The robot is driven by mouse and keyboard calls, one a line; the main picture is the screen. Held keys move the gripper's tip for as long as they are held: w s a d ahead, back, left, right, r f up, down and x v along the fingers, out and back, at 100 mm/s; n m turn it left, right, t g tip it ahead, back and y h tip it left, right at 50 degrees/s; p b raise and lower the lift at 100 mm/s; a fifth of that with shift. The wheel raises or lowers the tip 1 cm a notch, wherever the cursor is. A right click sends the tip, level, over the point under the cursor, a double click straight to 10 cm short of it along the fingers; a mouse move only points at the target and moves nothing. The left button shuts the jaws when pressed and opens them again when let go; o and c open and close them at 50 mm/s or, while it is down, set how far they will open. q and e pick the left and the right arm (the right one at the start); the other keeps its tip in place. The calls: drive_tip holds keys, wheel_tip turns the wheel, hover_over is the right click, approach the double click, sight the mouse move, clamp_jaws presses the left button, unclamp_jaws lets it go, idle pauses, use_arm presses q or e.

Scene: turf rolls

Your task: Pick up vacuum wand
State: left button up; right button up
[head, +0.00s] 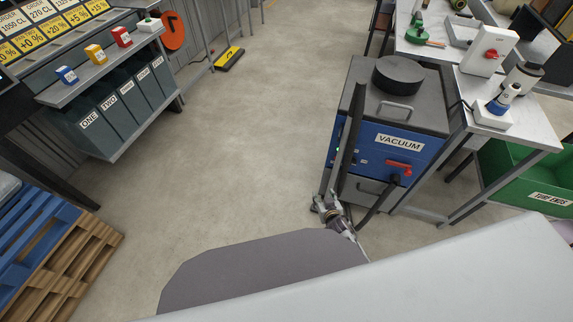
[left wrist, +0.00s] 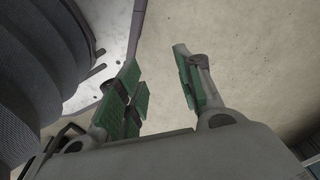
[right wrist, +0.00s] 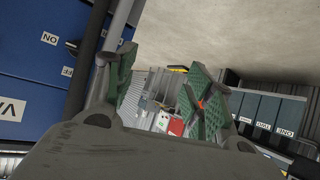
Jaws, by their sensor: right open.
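The vacuum wand (head: 350,130) is a long dark tube standing nearly upright in front of the blue vacuum unit (head: 372,150). A dark hose runs near its lower end. My right gripper (head: 328,200) is beside the lower part of the wand. In the right wrist view its jaws (right wrist: 162,75) are open with nothing between them. A dark and grey upright tube, apparently the wand (right wrist: 113,30), passes behind the left finger there, outside the jaw gap. My left gripper (left wrist: 160,85) is open and empty above bare floor; it does not show in the head view.
The vacuum has a round black lid (head: 400,75) and a red handle. A bench (head: 525,130) with switches and a green bin (head: 530,180) stand to its right. A rack of grey bins (head: 125,105) and a pallet (head: 70,260) are at left. The middle floor is clear.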

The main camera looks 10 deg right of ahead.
drive_tip(key=w+d+r+m+t+h+b, duration=0.1)
drive_tip(key=w+d+r+t+b, duration=0.15)
drive_tip(key=r, duration=0.25)
drive_tip(key=w+d+r+m+t+h+b, duration=0.1)
drive_tip(key=w+d+r+b, duration=0.15)
drive_tip(key=r, duration=0.35)
drive_tip(key=m+t+h+b, duration=0.1)
drive_tip(key=t+h+b, duration=0.1)
drive_tip(key=b, duration=0.3)
approach(350, 126)
drive_tip(key=s, duration=0.2)
use_arm(q)
drive_tip(key=w+d, duration=0.1)
drive_tip(key=w, duration=0.5)
drive_tip(key=shift+w+d+f, duration=0.15)
drive_tip(key=shift+d+f, duration=0.1)
drive_tip(key=shift+d, duration=0.05)
use_arm(e)
drive_tip(key=shift+a+f, duration=0.2)
drive_tip(key=shift+a, duration=0.15)
use_arm(q)
drive_tip(key=shift+f, duration=0.1)
use_arm(e)
drive_tip(key=shift+w, duration=0.15)
